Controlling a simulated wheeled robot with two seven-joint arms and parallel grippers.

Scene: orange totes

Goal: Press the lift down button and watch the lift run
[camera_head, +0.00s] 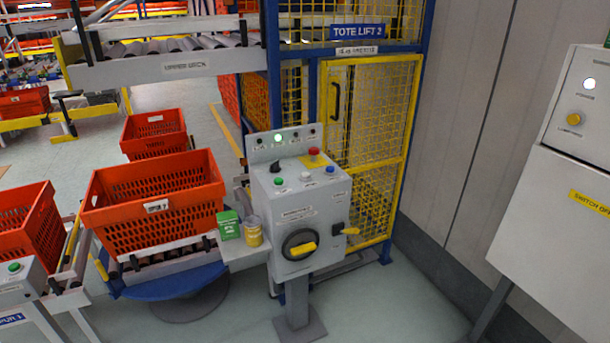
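A grey control box (297,214) stands on a post in the middle, in front of the lift cage. Its sloping top carries a green button (279,181), a white button (305,177), a blue button (330,170), a black selector knob (275,167) and a red mushroom button (314,152) on yellow. The button labels are too small to read. On the upright strip behind them, the middle lamp (278,138) glows pale green. The tote lift (358,31), signed "TOTE LIFT 2", has a yellow mesh door (369,130) that looks shut. Neither gripper is in view.
A rotary switch (300,245) with a yellow handle is on the box front. Orange totes (155,205) stand on rollers at left. A grey cabinet (560,215) stands right. Floor between is clear.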

